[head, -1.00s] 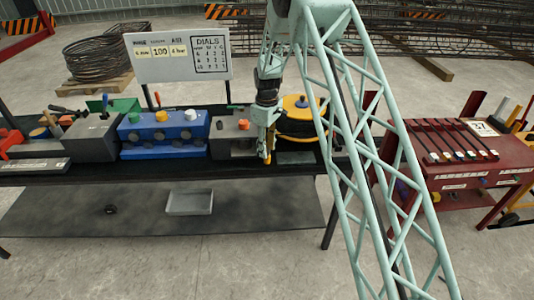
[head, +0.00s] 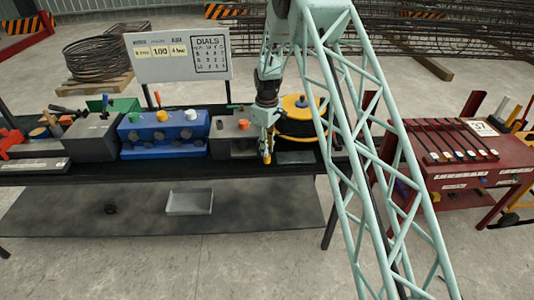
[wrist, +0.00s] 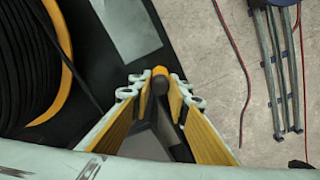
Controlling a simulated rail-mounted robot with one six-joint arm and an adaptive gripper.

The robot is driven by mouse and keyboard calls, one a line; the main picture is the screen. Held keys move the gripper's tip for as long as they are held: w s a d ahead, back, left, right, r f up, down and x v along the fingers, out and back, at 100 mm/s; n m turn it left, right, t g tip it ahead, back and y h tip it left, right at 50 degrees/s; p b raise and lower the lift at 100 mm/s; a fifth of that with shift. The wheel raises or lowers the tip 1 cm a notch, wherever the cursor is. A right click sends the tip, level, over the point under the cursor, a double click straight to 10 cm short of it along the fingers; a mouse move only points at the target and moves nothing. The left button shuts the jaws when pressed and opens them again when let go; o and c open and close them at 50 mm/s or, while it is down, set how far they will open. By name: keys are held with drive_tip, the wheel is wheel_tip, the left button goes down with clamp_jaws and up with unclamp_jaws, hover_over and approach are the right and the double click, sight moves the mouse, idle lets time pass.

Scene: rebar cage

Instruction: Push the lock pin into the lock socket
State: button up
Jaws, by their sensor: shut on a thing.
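My gripper (head: 267,156) is at the front edge of the black bench, between a grey box (head: 226,147) with an orange knob and a yellow-and-black reel (head: 296,104). In the wrist view its two yellow-padded fingers (wrist: 166,96) are closed on a dark rod with a rounded orange end, which seems to be the lock pin (wrist: 160,73). The fingers hide part of the pin. I cannot make out the lock socket, nor tell whether the pin touches or sits in anything.
A blue block (head: 163,141) with coloured knobs stands left of the grey box. A dials board (head: 178,56) rises behind. A flat grey plate (head: 296,158) lies right of my gripper. A red rack (head: 462,168) stands at the right. The floor in front is mostly clear.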

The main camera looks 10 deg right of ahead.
drive_tip(key=shift+r, duration=0.15)
drive_tip(key=shift+c, duration=0.2)
drive_tip(key=shift+r, duration=4.9)
drive_tip(key=shift+f, duration=0.1)
drive_tip(key=s+f+m+b, duration=0.9)
drive_tip(key=s+f, duration=0.8)
drive_tip(key=s, duration=0.4)
drive_tip(key=shift+f+b, duration=0.25)
drive_tip(key=shift+b, duration=0.2)
